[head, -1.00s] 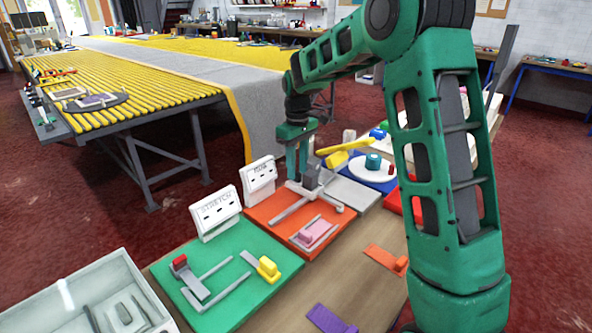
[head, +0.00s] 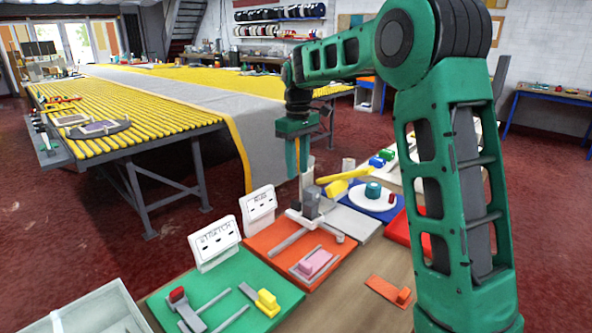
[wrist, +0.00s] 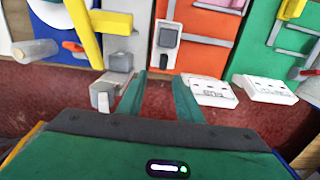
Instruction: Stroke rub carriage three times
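The rub carriage, a grey block with a dark inset and an upright post (head: 310,205), sits at the far end of its rails on the orange board (head: 262,243). It also shows at the top of the wrist view (wrist: 167,38). My gripper (head: 302,160) is above and behind the carriage, apart from it. In the wrist view my gripper (wrist: 160,74) has its two green fingers spread with nothing between them, and red floor shows below. The white sign by the board (head: 258,206) has print too small to read surely.
A pink block (head: 314,262) sits on the orange board. A yellow bar (head: 345,176) and a blue board with a white disc (head: 365,196) lie to the right. The green board (head: 220,290) is at the left. Rug table behind.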

